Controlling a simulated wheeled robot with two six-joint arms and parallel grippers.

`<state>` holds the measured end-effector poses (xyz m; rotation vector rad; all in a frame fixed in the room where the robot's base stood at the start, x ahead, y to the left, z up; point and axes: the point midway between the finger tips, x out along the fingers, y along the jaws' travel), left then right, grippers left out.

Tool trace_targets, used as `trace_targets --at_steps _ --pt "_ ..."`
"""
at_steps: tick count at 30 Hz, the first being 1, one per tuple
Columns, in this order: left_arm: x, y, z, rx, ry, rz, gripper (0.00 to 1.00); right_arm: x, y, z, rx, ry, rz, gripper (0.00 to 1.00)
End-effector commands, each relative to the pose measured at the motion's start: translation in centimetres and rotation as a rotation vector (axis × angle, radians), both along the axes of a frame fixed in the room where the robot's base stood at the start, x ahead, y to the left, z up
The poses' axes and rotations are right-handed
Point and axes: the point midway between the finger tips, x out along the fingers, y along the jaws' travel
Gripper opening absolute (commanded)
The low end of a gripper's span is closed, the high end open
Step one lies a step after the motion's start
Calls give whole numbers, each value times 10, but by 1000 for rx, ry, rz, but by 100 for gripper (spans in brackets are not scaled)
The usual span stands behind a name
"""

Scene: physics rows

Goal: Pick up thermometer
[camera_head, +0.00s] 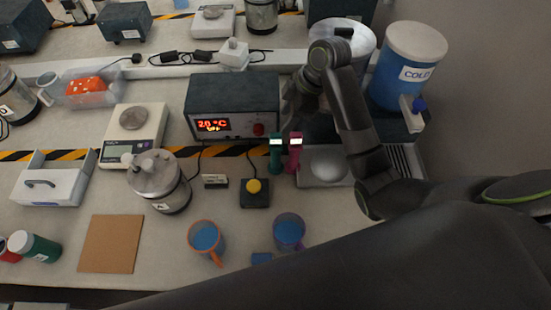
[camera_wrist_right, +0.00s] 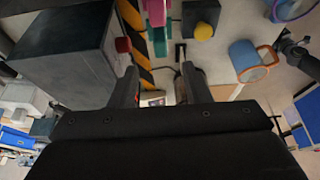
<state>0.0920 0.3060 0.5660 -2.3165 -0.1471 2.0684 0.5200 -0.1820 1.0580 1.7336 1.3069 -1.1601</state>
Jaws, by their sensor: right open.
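Two slim upright devices, one teal (camera_head: 276,154) and one magenta (camera_head: 295,153), have pale screens at their tops and look like thermometers. They stand side by side at the right front of the grey box (camera_head: 235,96) with the red 20 °C display. I cannot tell which one the task means. In the right wrist view the magenta one (camera_wrist_right: 157,12) and the teal one (camera_wrist_right: 160,40) show beyond the fingertips. My right gripper (camera_wrist_right: 159,78) is open and empty, apart from both. In the head view it (camera_head: 292,100) is beside the box's right side. My left gripper is out of view.
A steel plate with a pale dome (camera_head: 325,166) is right of the devices. A yellow button box (camera_head: 254,189) and two blue-filled mugs (camera_head: 205,237) (camera_head: 289,231) stand in front. A blue COLD container (camera_head: 401,80) stands at right. The brown mat (camera_head: 109,244) is bare.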

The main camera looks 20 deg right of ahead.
Motion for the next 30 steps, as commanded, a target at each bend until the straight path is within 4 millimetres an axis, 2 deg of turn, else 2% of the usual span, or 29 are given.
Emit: trace_targets --at_steps 1,3,10,14,19,22,30 --pt "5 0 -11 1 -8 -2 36 1 3 -12 1 0 0 44" --pt "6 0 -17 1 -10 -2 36 2 6 -19 1 -1 1 44" --pt "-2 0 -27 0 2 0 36 4 15 -37 1 1 0 44" --pt "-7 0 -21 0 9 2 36 4 17 -43 1 2 0 44" --pt "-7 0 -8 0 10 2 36 5 24 -67 1 6 -1 44" --pt "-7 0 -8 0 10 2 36 7 28 -80 1 3 0 44" --pt "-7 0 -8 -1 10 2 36 8 30 -88 0 -1 1 44"
